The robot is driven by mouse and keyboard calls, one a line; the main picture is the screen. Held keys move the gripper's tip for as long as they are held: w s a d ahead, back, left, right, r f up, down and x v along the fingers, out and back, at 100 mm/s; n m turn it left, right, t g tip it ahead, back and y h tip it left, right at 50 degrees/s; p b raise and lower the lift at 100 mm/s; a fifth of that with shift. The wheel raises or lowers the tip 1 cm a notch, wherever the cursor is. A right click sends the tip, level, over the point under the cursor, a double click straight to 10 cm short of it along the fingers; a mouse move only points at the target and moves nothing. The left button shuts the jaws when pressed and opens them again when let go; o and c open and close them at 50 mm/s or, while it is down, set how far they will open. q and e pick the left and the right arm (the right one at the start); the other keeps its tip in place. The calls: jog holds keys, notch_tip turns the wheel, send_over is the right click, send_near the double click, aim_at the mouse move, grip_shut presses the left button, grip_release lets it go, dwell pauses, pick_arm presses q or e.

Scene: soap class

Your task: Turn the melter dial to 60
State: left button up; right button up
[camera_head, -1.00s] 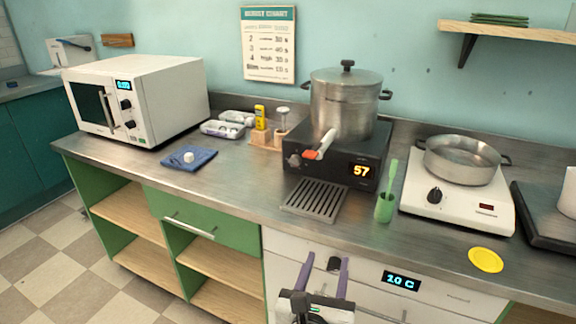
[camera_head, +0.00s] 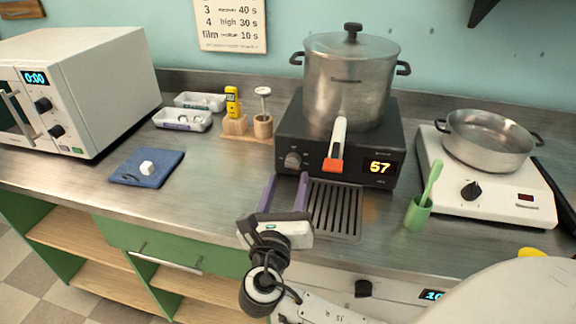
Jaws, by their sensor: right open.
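The melter (camera_head: 290,135) is a black box with a large lidded steel pot (camera_head: 345,85) on top. Its dial (camera_head: 293,160) is a small grey knob at the left of the front face. The display (camera_head: 379,167) at the right of the face reads 57. A lever with a white handle and red-orange tip (camera_head: 333,165) hangs down the front between dial and display. My right gripper (camera_head: 286,188) is open and empty, its two purple fingers apart and pointing toward the melter. The fingertips are just below and in front of the dial, seemingly apart from it. My left gripper is out of view.
A slotted metal drip grate (camera_head: 335,210) lies before the melter. A green cup (camera_head: 417,214) with a green tool and a white hotplate (camera_head: 500,205) bearing a pan (camera_head: 488,145) stand right. A wooden holder (camera_head: 247,132), trays and a blue cloth (camera_head: 147,168) lie left.

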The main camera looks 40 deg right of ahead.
aim_at(292, 166)
jog(key=x, duration=0.5)
jog(key=shift+w+d, duration=0.25)
jog(key=shift+w, duration=0.05)
jog(key=c, duration=1.1)
jog(key=shift+o, duration=0.2)
jog(key=shift+m, duration=0.7)
jog(key=o, duration=1.1)
jog(key=shift+c, duration=0.2)
jog(key=v, duration=1)
jog(key=shift+s+a+f, duration=0.1)
jog(key=shift+s, duration=0.05)
